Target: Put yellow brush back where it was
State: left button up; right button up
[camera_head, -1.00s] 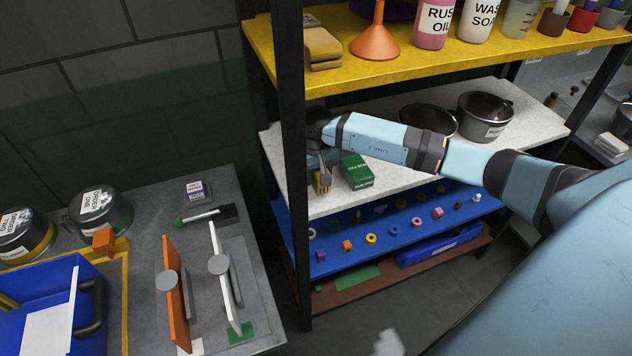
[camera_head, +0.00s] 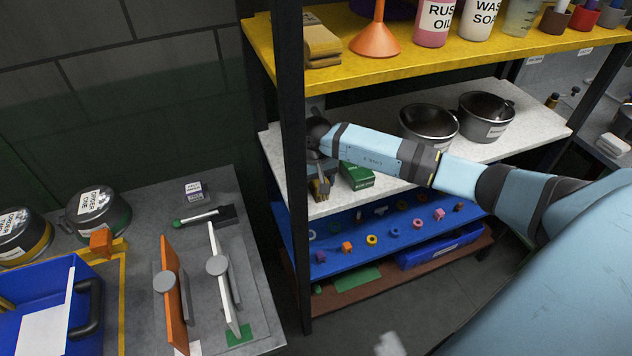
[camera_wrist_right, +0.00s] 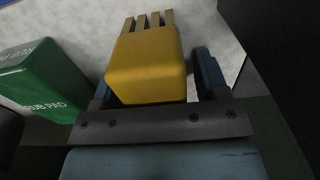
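The yellow brush (camera_wrist_right: 148,72), a rounded yellow block with tan bristle tufts, is at the front left corner of the white shelf (camera_head: 395,185). It shows small in the head view (camera_head: 319,188), partly covered by my right gripper. In the right wrist view my right gripper (camera_wrist_right: 155,75) has one finger on each side of the brush. A gap shows between the brush and the right-hand finger, so the fingers are apart and not closed on it. Whether the left-hand finger touches it I cannot tell. My left gripper is not in view.
A green scrub pad box (camera_head: 357,175) stands close beside the brush, also in the wrist view (camera_wrist_right: 42,80). Two metal pots (camera_head: 428,122) (camera_head: 486,114) sit farther right. A dark shelf post (camera_head: 291,180) rises just left. The yellow shelf (camera_head: 440,58) is overhead.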

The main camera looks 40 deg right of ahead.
jog(key=shift+r, duration=0.1)
jog(key=shift+r+p, duration=0.25)
jog(key=shift+p, duration=0.1)
jog(key=shift+r+b, duration=0.35)
notch_tip(320, 180, up, 6)
jog(key=shift+r+b, duration=0.25)
jog(key=shift+b, duration=0.4)
